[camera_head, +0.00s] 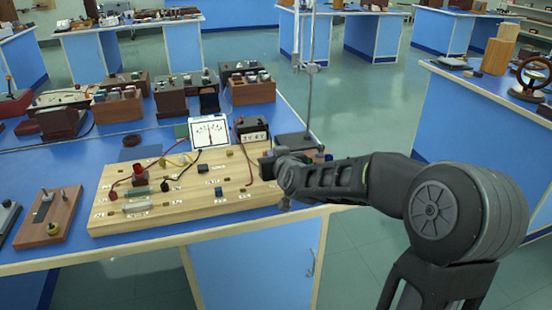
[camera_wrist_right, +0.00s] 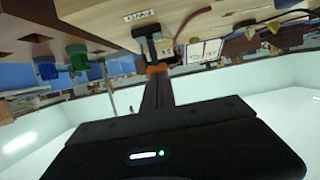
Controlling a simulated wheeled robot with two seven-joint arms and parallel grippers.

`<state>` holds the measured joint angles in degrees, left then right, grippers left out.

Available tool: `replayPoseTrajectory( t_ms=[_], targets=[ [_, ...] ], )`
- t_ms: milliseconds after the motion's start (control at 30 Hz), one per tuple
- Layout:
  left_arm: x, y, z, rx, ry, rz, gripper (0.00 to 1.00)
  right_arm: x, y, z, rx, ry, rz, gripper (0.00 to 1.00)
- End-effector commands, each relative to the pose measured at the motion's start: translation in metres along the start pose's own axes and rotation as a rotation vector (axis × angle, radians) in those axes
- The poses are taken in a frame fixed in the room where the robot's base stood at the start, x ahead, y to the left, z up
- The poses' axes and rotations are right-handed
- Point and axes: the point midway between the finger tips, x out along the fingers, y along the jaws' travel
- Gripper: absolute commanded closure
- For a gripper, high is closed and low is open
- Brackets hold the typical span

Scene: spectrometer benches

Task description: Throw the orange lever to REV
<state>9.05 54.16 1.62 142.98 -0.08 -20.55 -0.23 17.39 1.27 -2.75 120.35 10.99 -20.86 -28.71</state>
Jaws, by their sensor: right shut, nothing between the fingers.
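The orange lever shows in the wrist view as a small orange tip (camera_wrist_right: 157,69) just beyond my fingertips, in front of a black part on the wooden board (camera_wrist_right: 105,20). My right gripper (camera_head: 267,163) is shut and empty over the right end of the wooden board (camera_head: 120,219) in the head view, and hides the lever there. In the wrist view the right gripper (camera_wrist_right: 156,82) is at the orange tip; I cannot tell whether it touches. A white label (camera_wrist_right: 140,15) near the black part is too blurred to read surely. My left gripper is out of view.
On the board are a red-topped part (camera_head: 139,174), a green block and wires. Behind it stand a white meter (camera_head: 209,132), a black meter box (camera_head: 252,130) and a metal stand (camera_head: 309,95). A small wooden base (camera_head: 60,215) lies left.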

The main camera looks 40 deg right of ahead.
Motion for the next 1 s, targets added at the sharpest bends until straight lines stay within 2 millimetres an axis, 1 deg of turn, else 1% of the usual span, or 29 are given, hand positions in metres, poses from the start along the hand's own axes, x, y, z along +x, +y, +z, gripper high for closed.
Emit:
replayPoseTrajectory(
  t_ms=[33, 133, 533, 1000],
  targets=[
    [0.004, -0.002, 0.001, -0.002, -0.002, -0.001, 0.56, 0.001, 0.0, 0.004, 0.0, 0.0, 0.001, 1.0],
    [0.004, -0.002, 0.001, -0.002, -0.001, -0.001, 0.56, 0.001, 0.001, 0.004, 0.0, 0.001, 0.001, 1.0],
    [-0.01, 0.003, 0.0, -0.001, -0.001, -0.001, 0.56, -0.004, 0.001, -0.012, 0.0, 0.004, 0.002, 1.0],
    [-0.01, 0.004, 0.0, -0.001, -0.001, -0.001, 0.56, -0.004, 0.001, -0.012, 0.0, 0.004, 0.002, 1.0]
  ],
)
